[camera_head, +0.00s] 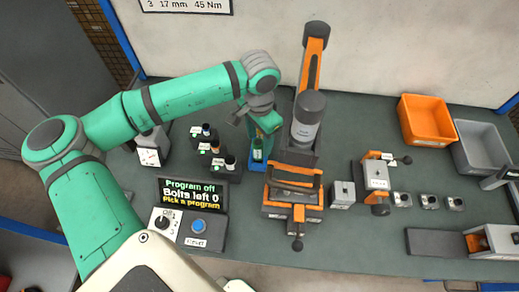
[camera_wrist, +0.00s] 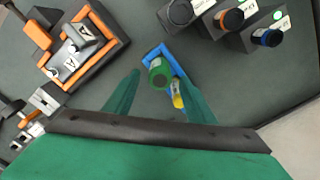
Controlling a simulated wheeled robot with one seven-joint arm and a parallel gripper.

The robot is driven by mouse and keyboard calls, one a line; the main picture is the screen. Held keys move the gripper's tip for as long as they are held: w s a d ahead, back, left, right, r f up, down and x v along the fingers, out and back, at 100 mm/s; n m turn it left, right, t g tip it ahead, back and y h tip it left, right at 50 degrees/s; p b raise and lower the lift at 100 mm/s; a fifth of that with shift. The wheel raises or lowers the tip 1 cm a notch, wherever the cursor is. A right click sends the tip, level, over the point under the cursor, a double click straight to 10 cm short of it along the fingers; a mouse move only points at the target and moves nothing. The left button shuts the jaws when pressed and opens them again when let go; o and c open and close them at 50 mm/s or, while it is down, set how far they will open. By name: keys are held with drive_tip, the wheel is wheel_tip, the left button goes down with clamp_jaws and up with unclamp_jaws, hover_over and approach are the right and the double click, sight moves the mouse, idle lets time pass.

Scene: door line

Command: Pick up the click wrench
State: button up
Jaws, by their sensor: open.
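A green round-ended tool, seemingly the click wrench (camera_wrist: 160,72), stands in a blue holder (camera_wrist: 153,52) in the wrist view. A yellow part shows beside its green end. In the head view the green tool (camera_head: 258,152) is in the blue holder below my gripper (camera_head: 264,122). No label on it can be read. In the wrist view my gripper (camera_wrist: 158,78) is open, with one finger on each side of the green end and visible gaps. Its lower part is hidden.
Three black stands (camera_head: 215,150) with short tools are close on the left. An orange-and-grey press (camera_head: 308,120) stands close on the right. A control panel (camera_head: 193,196) is at the front left. An orange bin (camera_head: 428,121) and a grey bin (camera_head: 482,147) are at right.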

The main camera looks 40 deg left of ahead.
sight(258, 154)
drive_tip(key=shift+s+f, duration=0.2)
drive_tip(key=shift+f, duration=2.6)
drive_tip(key=c, duration=1.1)
